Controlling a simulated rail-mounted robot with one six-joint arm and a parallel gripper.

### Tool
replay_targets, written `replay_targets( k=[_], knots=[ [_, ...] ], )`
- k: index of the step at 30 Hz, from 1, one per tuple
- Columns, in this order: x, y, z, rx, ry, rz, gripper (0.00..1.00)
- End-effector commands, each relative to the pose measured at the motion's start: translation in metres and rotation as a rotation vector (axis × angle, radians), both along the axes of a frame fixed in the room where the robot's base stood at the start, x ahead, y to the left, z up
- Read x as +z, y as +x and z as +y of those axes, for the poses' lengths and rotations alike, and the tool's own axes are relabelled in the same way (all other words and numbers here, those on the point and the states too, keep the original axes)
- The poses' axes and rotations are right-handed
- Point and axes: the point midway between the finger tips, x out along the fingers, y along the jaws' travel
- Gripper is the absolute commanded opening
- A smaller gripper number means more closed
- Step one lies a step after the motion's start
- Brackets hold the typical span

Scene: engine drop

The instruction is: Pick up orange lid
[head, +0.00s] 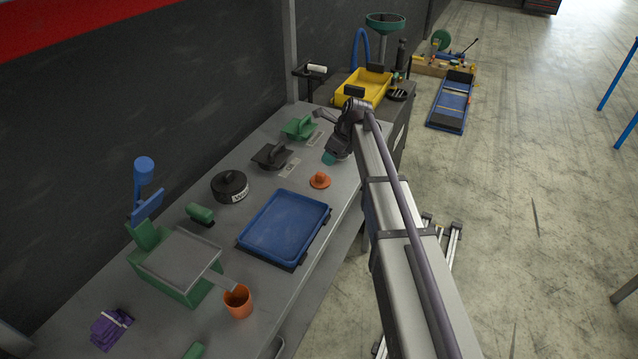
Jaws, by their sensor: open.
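The orange lid (320,181) is a small round disc with a raised knob. It lies on the grey workbench just beyond the far right corner of the blue tray, near the bench's right edge. My gripper (331,156) is above the bench, a little beyond the lid in the picture and apart from it. It is open and seems empty; its fingertips are small and partly hidden by my wrist.
The blue tray (244,248) lies mid-bench. An orange cup (238,303), a green box (165,280), a black round container (229,187), a black trowel-like tool (271,156) and a green one (300,128) stand around. A yellow bin (346,97) is beyond.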

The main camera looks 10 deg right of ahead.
Motion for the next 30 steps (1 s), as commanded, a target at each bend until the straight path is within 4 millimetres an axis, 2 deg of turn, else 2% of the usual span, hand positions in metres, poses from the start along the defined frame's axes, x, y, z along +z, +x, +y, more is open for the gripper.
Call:
replay_targets(
  k=[1,4,6,11,18,20,26,30],
  knots=[
    [-0.02,0.003,0.003,0.001,0.0,0.0,0.53],
    [-0.04,0.008,0.009,0.001,0.0,0.0,0.53],
    [-0.046,0.01,0.012,0.001,0.0,0.0,0.53],
    [-0.046,0.011,0.014,0.001,0.0,0.0,0.53],
    [-0.09,0.019,0.027,0.004,-0.001,0.0,0.53],
    [-0.094,0.021,0.029,0.003,-0.001,0.0,0.53],
    [-0.09,0.021,0.029,0.002,-0.001,0.0,0.53],
    [-0.09,0.021,0.029,0.002,-0.001,0.0,0.41]
  ],
)
